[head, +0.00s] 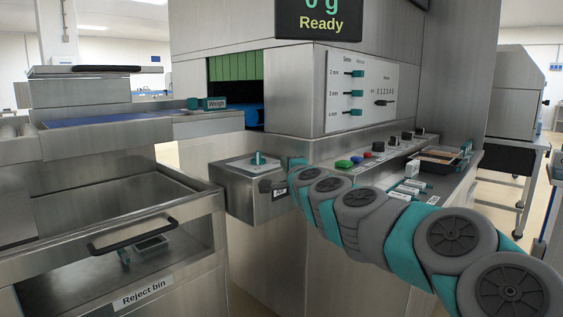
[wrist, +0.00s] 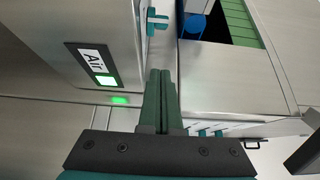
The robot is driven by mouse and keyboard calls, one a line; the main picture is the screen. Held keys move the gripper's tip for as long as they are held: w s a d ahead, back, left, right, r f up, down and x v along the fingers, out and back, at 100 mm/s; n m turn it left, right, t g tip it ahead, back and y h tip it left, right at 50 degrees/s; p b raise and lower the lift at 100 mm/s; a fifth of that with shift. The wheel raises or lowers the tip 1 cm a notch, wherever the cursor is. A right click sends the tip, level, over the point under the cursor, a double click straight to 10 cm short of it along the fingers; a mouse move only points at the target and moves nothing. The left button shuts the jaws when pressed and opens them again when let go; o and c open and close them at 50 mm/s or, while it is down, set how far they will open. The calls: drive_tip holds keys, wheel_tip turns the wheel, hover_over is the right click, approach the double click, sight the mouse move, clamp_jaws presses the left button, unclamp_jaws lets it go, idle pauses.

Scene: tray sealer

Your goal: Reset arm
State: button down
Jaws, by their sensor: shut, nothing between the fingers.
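My arm reaches in from the lower right in the head view, its grey and teal links in front of the sealer's control ledge. Its end is beside the steel air box (head: 240,170). In the wrist view my gripper (wrist: 161,74) is shut, its two fingers together with nothing between them. A teal handle (wrist: 157,20) stands out from the box. The fingertips look apart from the box and handle.
The ledge holds a green button (head: 343,164), a red button (head: 367,154) and a filled tray (head: 437,155). A panel (head: 360,90) has several teal sliders. The display (head: 318,22) reads "0 g Ready".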

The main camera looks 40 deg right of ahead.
drive_tip(key=shift+v, duration=2.05)
drive_tip(key=shift+d, duration=0.1)
